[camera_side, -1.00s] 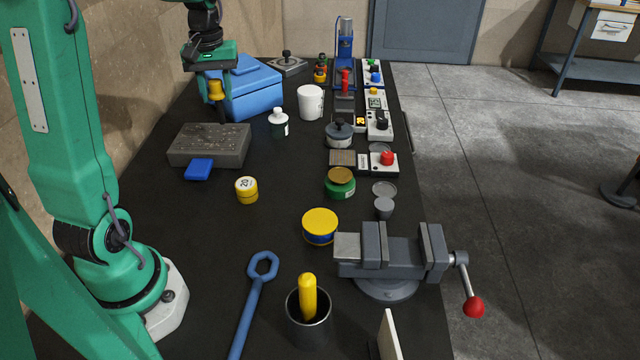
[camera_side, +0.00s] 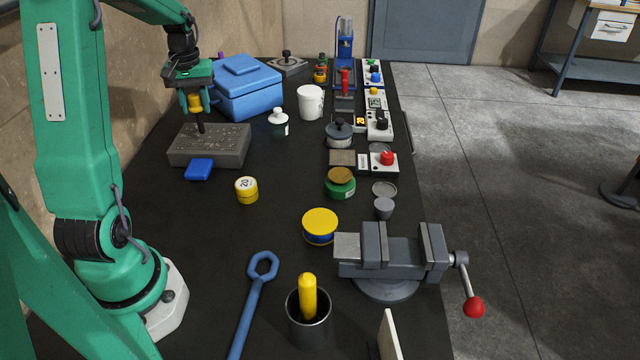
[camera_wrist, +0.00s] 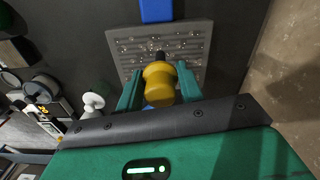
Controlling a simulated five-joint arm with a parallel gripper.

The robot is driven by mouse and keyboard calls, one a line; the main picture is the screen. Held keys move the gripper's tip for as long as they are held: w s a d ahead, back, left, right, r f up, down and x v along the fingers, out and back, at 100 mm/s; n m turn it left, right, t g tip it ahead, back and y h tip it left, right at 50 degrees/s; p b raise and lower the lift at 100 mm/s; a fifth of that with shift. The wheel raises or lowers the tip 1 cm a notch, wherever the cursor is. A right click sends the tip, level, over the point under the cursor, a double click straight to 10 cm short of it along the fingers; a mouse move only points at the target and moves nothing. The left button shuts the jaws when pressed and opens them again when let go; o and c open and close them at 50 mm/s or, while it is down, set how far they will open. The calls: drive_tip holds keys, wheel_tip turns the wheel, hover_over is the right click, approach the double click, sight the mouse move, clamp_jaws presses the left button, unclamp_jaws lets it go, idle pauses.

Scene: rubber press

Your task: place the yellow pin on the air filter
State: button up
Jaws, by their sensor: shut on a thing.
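My gripper (camera_side: 195,106) is shut on the yellow pin (camera_side: 195,101), which has a yellow knob and a thin dark shaft pointing down. The shaft's tip appears over the top of a grey pitted slab (camera_side: 222,150), near its back left; I cannot tell whether it touches. In the wrist view the yellow pin (camera_wrist: 158,86) sits between both green fingers, with the slab (camera_wrist: 130,42) beyond. Nothing is plainly marked as the air filter; a round tin with yellow top and blue side (camera_side: 320,226) stands mid-table.
A blue box (camera_side: 245,90) stands behind the slab and a small blue block (camera_side: 199,169) is at its front. A vise (camera_side: 390,255) stands front right. The table's left middle is clear.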

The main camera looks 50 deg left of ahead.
sight(196, 105)
drive_tip(key=shift+f, duration=1.7)
drive_tip(key=shift+f, duration=0.15)
drive_tip(key=o, duration=1.1)
drive_tip(key=shift+c, duration=0.2)
wheel_tip(196, 105, up, 12)
drive_tip(key=shift+r, duration=0.1)
